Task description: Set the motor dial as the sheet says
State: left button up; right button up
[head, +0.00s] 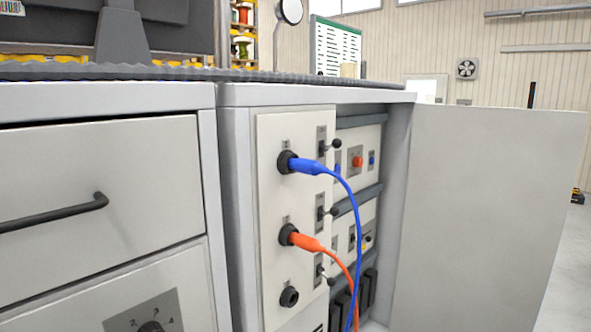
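A dark dial (151,327) sits on a grey plate (125,316) with several marks, low on the left cabinet front. The bottom edge of the picture cuts it off, so its setting cannot be told, nor whether it is the motor dial. A white sheet or board with a green border (337,48) stands behind the worktop. Its rows of marks are too small to read. Neither of my grippers is in view.
A blue plug (305,166) and an orange plug (305,241) sit in sockets on a panel; a lower socket (289,297) is empty. Small levers are beside them. The cabinet door (485,200) stands open at right. A drawer handle (55,213) sticks out at left.

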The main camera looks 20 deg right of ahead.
aim_at(337, 169)
jog(key=i+l+u, duration=0.1)
jog(key=l+u, duration=0.5)
jog(key=l, duration=0.2)
jog(key=k+l+u, duration=0.1)
jog(key=l+u, duration=0.25)
jog(key=l, duration=1.5)
